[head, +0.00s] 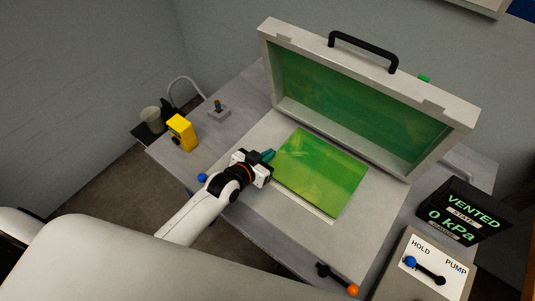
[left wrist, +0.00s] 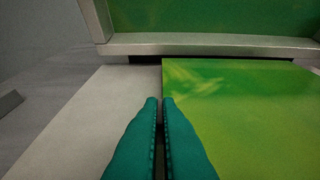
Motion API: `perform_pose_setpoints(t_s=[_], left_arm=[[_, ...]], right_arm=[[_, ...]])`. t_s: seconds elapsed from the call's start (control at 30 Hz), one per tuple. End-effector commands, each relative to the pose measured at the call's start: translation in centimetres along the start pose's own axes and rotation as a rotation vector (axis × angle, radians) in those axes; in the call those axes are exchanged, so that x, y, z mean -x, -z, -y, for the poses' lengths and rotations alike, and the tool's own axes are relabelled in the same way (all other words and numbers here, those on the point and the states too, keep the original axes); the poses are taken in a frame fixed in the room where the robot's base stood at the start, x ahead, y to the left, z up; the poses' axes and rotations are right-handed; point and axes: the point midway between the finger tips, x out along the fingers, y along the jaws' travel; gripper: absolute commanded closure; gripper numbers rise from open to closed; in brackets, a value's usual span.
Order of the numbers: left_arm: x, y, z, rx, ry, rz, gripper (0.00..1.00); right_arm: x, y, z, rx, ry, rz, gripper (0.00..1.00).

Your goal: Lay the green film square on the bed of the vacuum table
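The green film square (head: 322,172) is a glossy, see-through sheet over the pale bed of the vacuum table (head: 256,205), in front of the raised lid. I cannot tell whether it touches the bed all over or hovers slightly. My left gripper (head: 268,156) is at the middle of the film's left edge. In the left wrist view its teal fingers (left wrist: 160,100) are nearly together, in line with the edge of the film (left wrist: 245,110), and look shut on it. The pinch itself is hidden by the fingers. My right gripper is not in view.
The framed lid (head: 360,95) with a green sheet stands open behind the bed. A display (head: 462,212) reads VENTED, 0 kPa. A HOLD/PUMP lever box (head: 425,268) stands at the front right. A yellow object (head: 182,132) is at the left. An orange-knobbed lever (head: 338,280) is in front.

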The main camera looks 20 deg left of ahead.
Motion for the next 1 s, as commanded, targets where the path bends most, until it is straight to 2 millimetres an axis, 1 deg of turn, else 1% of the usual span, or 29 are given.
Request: perform_pose_setpoints(t_s=[0.67, 0.97, 1.0], left_arm=[[-1.0, 2.3, 0.0, 0.0, 0.0, 0.0, 1.0], [-0.9, 2.1, 0.0, 0.0, 0.0, 0.0, 1.0], [-0.9, 2.1, 0.0, 0.0, 0.0, 0.0, 0.9]], right_arm=[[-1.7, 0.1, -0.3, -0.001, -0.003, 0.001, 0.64], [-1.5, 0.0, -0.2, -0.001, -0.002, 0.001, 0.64], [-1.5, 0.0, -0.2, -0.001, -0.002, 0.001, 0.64]])
